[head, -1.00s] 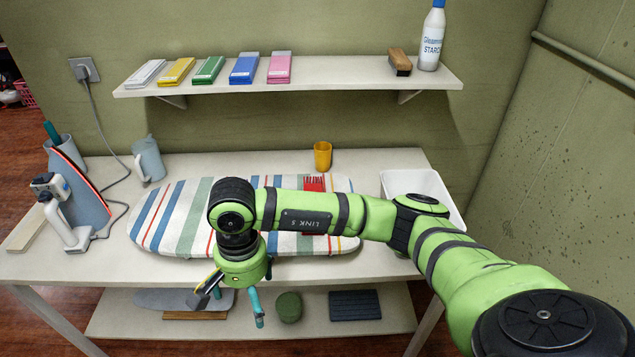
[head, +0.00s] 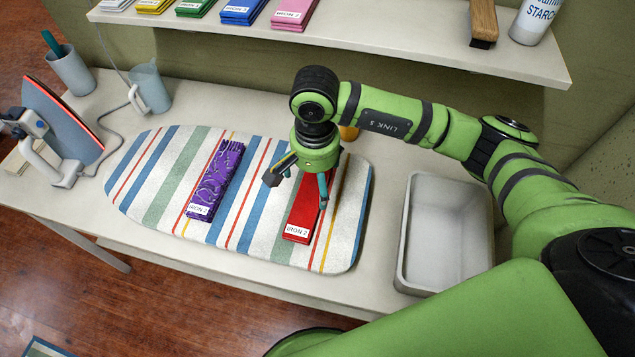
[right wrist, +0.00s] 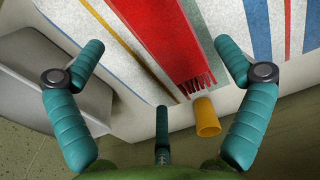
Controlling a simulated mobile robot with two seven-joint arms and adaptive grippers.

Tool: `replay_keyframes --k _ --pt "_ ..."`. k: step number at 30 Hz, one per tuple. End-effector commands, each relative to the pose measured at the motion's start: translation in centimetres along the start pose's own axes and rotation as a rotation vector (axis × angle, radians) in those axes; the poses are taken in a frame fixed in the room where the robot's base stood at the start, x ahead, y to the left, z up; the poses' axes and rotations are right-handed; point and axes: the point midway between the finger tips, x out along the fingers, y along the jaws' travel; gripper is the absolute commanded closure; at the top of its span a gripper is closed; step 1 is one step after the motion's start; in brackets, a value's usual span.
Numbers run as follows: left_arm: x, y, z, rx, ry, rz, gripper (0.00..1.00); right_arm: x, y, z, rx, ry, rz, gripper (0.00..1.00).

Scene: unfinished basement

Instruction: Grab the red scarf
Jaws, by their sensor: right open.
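The red scarf (head: 302,217) lies folded in a long strip on the striped ironing board, with a white label at its near end. Its far end is partly hidden behind my right gripper (head: 297,186). In the right wrist view the red scarf (right wrist: 172,48) shows with its fringed end, lying between and beyond the fingers of my right gripper (right wrist: 160,60). The fingers are spread and empty, above the scarf and seemingly apart from it. My left gripper is not in view.
A purple patterned scarf (head: 216,180) lies left on the board (head: 265,235). A yellow cup (right wrist: 207,117) stands past the fringe. A white bin (head: 440,240) is at right, an iron (head: 62,125) and jug (head: 150,88) at left. A shelf (head: 400,45) overhangs behind.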

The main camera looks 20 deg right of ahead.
Motion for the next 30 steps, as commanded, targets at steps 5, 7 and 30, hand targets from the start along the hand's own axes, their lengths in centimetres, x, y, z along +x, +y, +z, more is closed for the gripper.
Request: replay_keyframes --k 5,7,30 --pt "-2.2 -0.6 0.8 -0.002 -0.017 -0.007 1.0 1.9 0.2 0.2 0.002 -0.006 0.006 0.0" --pt "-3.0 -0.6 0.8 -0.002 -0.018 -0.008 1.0 3.0 0.2 0.2 0.002 -0.005 0.006 0.0" --pt "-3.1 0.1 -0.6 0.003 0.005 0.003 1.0 5.5 0.1 0.0 0.001 0.0 0.001 0.53"
